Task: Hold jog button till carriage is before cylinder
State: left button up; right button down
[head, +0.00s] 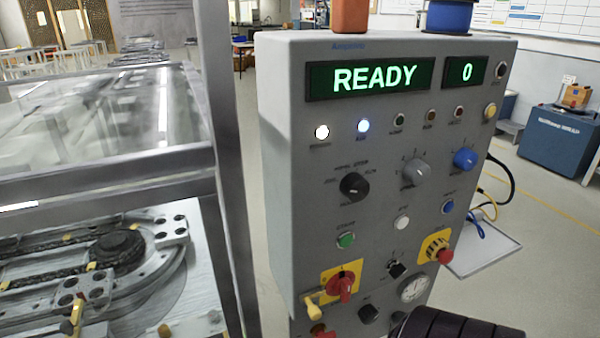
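The control panel (385,150) stands in the middle of the view. Its display (375,77) reads READY, and a small display (467,71) beside it reads 0. A green button (346,240), a white button (402,222) and a blue button (447,207) sit on its face; the labels are too small to tell which is jog. The ring track (150,285) is at lower left behind a frame. Two pale plates with holes, one near (85,290) and one far (171,229), sit on it; I cannot tell which is a carriage. No cylinder is clearly identifiable. Neither gripper shows.
A grey frame post (228,170) stands between track and panel. A red rotary switch (342,287) and red mushroom button (445,256) stick out from the panel. A dark ribbed part, apparently my arm, covers the panel's lower right.

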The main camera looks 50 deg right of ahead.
aim_at(403, 221)
jog(key=k+l, duration=0.6)
jog(key=l, duration=0.15)
jog(key=z, duration=1.6)
